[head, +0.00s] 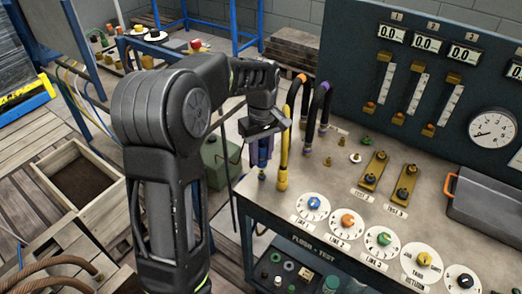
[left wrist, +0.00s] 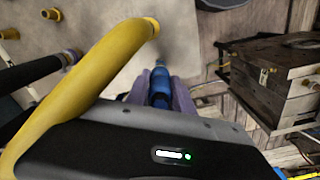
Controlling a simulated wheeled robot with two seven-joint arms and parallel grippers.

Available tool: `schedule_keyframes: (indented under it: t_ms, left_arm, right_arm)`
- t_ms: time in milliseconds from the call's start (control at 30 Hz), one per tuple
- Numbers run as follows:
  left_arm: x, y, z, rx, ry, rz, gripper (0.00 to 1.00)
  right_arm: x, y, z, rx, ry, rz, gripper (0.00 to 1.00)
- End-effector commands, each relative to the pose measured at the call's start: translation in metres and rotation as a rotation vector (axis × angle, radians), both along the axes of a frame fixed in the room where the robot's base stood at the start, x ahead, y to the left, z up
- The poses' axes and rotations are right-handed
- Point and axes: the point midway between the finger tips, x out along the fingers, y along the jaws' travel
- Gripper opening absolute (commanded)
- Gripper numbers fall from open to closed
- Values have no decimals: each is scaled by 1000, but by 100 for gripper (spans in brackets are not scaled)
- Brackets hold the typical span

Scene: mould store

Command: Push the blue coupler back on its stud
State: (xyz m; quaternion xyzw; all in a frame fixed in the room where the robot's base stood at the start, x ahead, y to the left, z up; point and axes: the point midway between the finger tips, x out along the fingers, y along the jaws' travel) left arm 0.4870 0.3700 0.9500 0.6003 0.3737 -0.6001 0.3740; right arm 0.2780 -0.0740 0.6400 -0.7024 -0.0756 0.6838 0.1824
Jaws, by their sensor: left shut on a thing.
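The blue coupler (left wrist: 160,88) sits between the two fingers of my left gripper (left wrist: 160,96), which is shut on it. In the head view my left gripper (head: 262,152) hangs down at the bench's left end, left of the yellow hose. A small brass stud (head: 262,175) stands on the bench top just below the gripper. The coupler's front end points at the bench in the left wrist view; I cannot tell whether it touches the stud. My right gripper is not in view.
A yellow hose (head: 283,150) stands close beside my gripper and crosses the left wrist view (left wrist: 90,80). Dark hoses with orange and purple ends (head: 323,105) stand behind it. Dials (head: 312,207) line the bench front. A green box (head: 221,160) stands left of the bench.

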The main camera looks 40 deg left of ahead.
Motion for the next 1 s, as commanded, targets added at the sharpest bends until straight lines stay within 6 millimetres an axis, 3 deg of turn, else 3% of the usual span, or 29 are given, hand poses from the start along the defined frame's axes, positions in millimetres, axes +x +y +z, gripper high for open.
schedule_keyframes:
  t_ms: [233,1000]
  left_arm:
    - [0,0,-14,0,1,0,0]
    - [-1,-1,-13,0,0,1,0]
  right_arm:
    - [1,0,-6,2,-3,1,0]
    - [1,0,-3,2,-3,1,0]
